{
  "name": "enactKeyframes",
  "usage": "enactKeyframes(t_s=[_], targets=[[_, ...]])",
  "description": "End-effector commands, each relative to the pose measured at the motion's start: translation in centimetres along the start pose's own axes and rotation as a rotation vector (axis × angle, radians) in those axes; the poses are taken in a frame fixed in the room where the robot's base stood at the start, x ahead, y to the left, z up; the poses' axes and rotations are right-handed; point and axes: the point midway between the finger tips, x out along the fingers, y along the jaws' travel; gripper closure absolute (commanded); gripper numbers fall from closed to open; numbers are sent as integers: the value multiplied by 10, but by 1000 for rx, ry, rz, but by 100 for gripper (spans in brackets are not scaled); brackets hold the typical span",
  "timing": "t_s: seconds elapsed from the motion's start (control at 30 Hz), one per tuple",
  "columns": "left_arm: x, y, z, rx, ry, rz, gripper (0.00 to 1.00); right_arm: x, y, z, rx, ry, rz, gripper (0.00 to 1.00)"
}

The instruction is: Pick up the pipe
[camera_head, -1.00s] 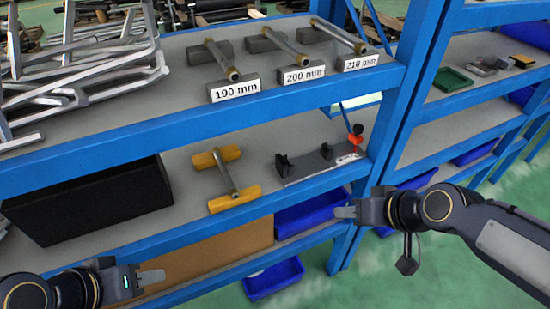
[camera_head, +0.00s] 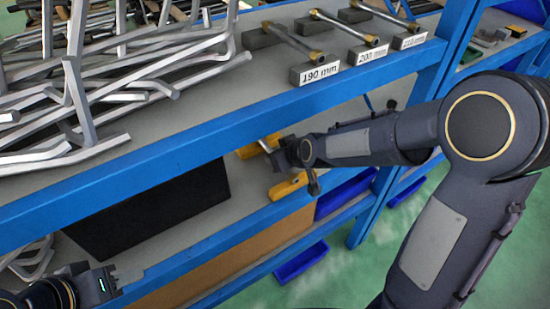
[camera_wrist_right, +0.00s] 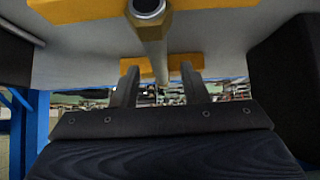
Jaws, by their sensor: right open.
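The pipe (camera_wrist_right: 152,40) lies across two yellow supports on the lower shelf. In the right wrist view, its near end shows a ring-shaped opening at the top, and it runs towards the gap between my fingers. My right gripper (camera_wrist_right: 160,85) is open, with one finger on each side of the pipe's line; contact is not visible. In the head view, my right gripper (camera_head: 283,150) is over the yellow supports (camera_head: 288,187) and hides most of the pipe. My left gripper (camera_head: 130,277) is at the lower left, away from the pipe; its jaw opening is unclear.
The blue upper shelf edge (camera_head: 215,128) runs above the lower shelf. Three labelled pipes on grey blocks (camera_head: 315,74) and a pile of bent metal bars (camera_head: 110,90) rest on the upper shelf. A black box (camera_head: 150,212) stands left of the supports.

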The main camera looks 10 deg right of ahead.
Motion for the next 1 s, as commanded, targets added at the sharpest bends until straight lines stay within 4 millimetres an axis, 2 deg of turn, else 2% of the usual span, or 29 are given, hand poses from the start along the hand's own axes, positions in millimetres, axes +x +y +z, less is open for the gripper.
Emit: enactKeyframes(t_s=[0.1,0.33,0.63,1.0], targets=[[1,-1,0,0,0,0,64,8,0,0,1,0,0,59],[1,0,0,0,0,0,64,8,0,0,1,1,-1,61],[1,0,0,0,0,0,64,8,0,0,1,0,-1,100],[1,0,0,0,0,0,64,7,0,-2,1,2,0,100]])
